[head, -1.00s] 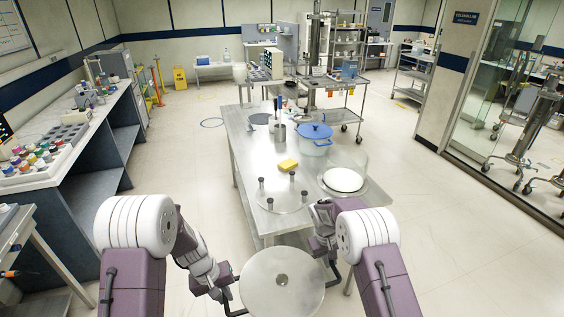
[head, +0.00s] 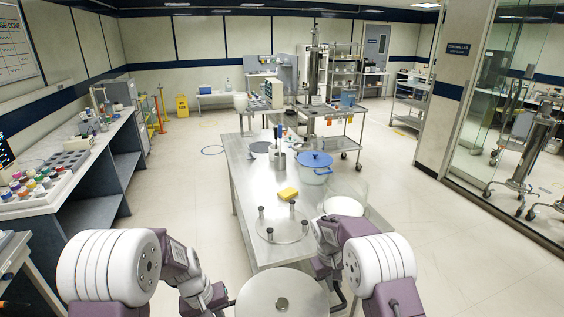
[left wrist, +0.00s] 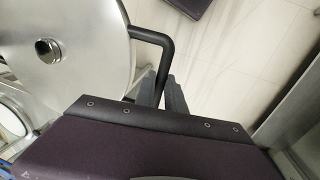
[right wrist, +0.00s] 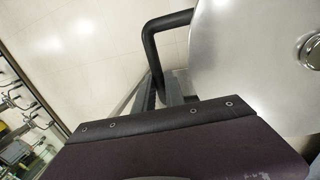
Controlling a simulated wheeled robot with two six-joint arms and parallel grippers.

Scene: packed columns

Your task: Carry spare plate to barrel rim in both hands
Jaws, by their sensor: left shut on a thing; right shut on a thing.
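The spare plate (head: 283,290) is a round, flat metal disc with a dark round fitting at its centre. It is low in the head view, in front of the table, its near part cut off by the frame edge. A black bent handle shows at each side. My left gripper (left wrist: 165,92) is shut on one handle and my right gripper (right wrist: 172,93) on the other. The plate looks about level. A clear barrel with a white top surface inside (head: 344,205) stands at the table's right side, partly hidden by my right arm.
The steel table (head: 245,195) lies ahead. On it are a clear disc with several dark knobs (head: 283,230), a yellow sponge (head: 288,194) and a blue-lidded pot (head: 315,168). A bench (head: 85,175) runs along the left. Floor is clear between bench and table.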

